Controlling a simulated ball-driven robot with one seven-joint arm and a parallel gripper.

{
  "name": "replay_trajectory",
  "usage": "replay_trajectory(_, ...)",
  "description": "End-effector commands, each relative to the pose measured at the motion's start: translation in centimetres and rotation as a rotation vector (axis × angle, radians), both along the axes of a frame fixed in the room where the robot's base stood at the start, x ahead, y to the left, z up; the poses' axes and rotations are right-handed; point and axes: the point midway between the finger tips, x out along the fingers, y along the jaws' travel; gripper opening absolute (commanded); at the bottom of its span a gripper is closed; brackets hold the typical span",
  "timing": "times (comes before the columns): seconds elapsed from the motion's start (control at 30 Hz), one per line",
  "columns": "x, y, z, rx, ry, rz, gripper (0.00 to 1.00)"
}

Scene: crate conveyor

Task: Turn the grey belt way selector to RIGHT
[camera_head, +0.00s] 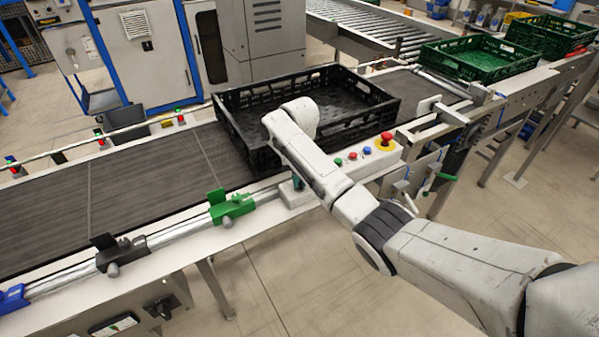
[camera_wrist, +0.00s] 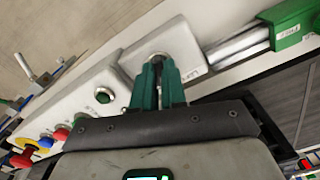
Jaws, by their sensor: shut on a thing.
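The selector's light plate (camera_wrist: 185,38) shows in the wrist view at the end of the button box, with small partly hidden lettering beside the fingers. My gripper (camera_wrist: 158,75) has its green fingers close together over this plate, shut on the selector knob, which they mostly hide. I cannot read which way the knob points. In the head view, my gripper (camera_head: 297,183) shows only as a bit of green beneath my arm, at the left end of the box, and the knob is hidden there.
The button box (camera_head: 359,166) carries green, red and blue buttons and a red emergency stop (camera_head: 387,139) on yellow. A black crate (camera_head: 385,112) sits on the dark belt (camera_head: 120,188) just behind. A green clamp (camera_head: 231,206) grips the rail to the left. Green crates (camera_head: 480,58) stand at the back right.

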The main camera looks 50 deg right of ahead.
Motion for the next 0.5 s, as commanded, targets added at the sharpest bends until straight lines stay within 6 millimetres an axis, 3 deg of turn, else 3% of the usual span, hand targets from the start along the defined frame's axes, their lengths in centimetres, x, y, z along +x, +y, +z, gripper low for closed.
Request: replay_trajectory(0.5, 0.00, 0.02, -0.02, 0.001, -0.001, -0.152, 0.00)
